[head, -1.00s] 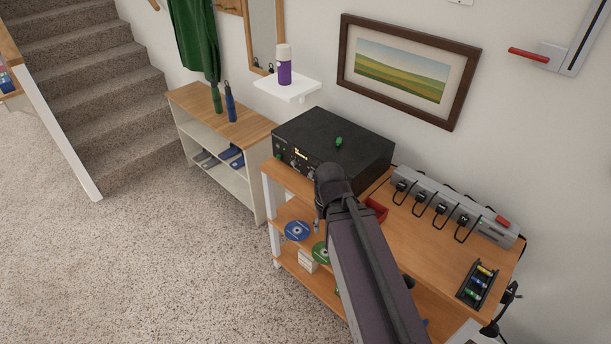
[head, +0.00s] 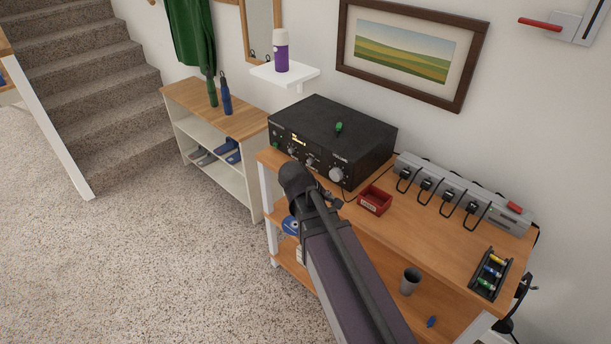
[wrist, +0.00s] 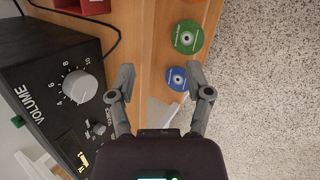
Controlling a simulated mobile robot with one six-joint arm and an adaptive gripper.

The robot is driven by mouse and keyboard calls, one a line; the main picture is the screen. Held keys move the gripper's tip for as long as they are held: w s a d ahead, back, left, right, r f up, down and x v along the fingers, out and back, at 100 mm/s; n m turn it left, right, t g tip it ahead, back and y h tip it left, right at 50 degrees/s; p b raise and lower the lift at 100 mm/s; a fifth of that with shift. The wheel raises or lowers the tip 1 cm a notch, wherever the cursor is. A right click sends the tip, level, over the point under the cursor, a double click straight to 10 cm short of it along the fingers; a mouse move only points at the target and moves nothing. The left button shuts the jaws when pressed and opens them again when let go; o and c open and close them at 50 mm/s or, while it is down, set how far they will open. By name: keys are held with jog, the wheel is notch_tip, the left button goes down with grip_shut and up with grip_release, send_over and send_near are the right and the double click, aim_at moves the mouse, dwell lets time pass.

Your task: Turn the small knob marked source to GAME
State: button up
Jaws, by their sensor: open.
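The black amplifier (head: 340,125) stands at the left end of the wooden bench. Its front carries a large silver volume knob (head: 336,174) and, to the left, the small source knob (head: 309,161). In the wrist view the volume knob (wrist: 80,87) and the small knob (wrist: 99,128) show at left. The source lettering beside the small knob is partly covered by my gripper, and its setting is too small to read. My gripper (wrist: 161,82) is open and empty, in front of the panel, apart from both knobs. In the head view my arm mostly hides it.
A red tray (head: 375,200) sits right of the amplifier, with a power strip (head: 462,194) behind and a black battery rack (head: 491,274) farther right. A green disc (wrist: 187,37) and a blue disc (wrist: 177,79) lie on the lower shelf. Carpet in front is clear.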

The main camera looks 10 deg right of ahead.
jog(key=w+a+f+n+t+h+b, duration=0.3)
jog(key=w+a+n+h+b, duration=0.15)
jog(key=w+n+b, duration=0.35)
jog(key=n+t+h+b, duration=0.4)
jog(key=n+t+b, duration=0.25)
jog(key=n, duration=0.25)
send_near(309, 163)
jog(key=shift+g, duration=0.35)
jog(key=v, duration=0.2)
jog(key=r+v, duration=0.1)
jog(key=v, duration=0.1)
jog(key=shift+s+a+b, duration=0.1)
jog(key=shift+a+b, duration=0.25)
jog(key=shift+a, duration=0.05)
jog(key=shift+d, duration=0.1)
jog(key=x, duration=1.3)
jog(key=shift+w+d+f, duration=0.2)
jog(key=shift+w+d, duration=0.05)
jog(key=shift+w, duration=0.05)
jog(key=shift+a, duration=0.1)
grip_shut()
